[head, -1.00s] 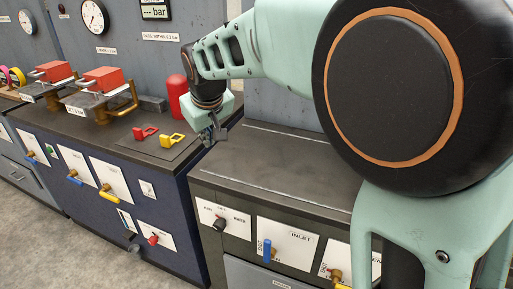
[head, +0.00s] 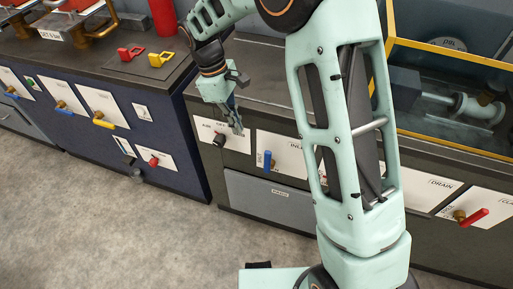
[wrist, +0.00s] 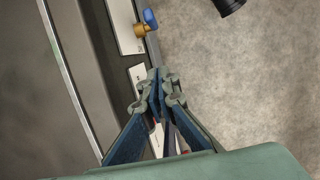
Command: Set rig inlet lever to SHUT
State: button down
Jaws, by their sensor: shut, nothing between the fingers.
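The inlet lever has a blue handle (head: 267,160) on a brass stem, on a white plate labelled INLET (head: 288,150) on the dark rig's front. The handle points roughly up and down in the head view. Its small position marks are too small to read. My gripper (head: 238,130) is shut and empty, pointing down in front of the rig face, to the left of and above the lever, apart from it. In the wrist view, the closed fingertips (wrist: 160,78) lie below a blue handle (wrist: 150,18) with a brass stem, likely the inlet lever.
A black selector knob (head: 219,140) sits left of the lever, close to my gripper. A blue cabinet (head: 185,150) with other levers stands left. The grey floor (head: 130,230) in front is clear.

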aim_at(269, 159)
jog(key=d+f, duration=0.2)
jog(key=f, duration=0.1)
jog(key=s+d+f+b, duration=0.1)
jog(key=d+f, duration=0.1)
jog(key=f, duration=0.1)
jog(key=s+d+f+b, duration=0.1)
jog(key=d+f, duration=0.1)
jog(key=f, duration=0.1)
jog(key=shift+f, duration=0.35)
jog(key=shift+s+d, duration=0.1)
jog(key=shift+d+r+y, duration=0.1)
jog(key=shift+d+y, duration=0.1)
jog(key=shift+y, duration=0.1)
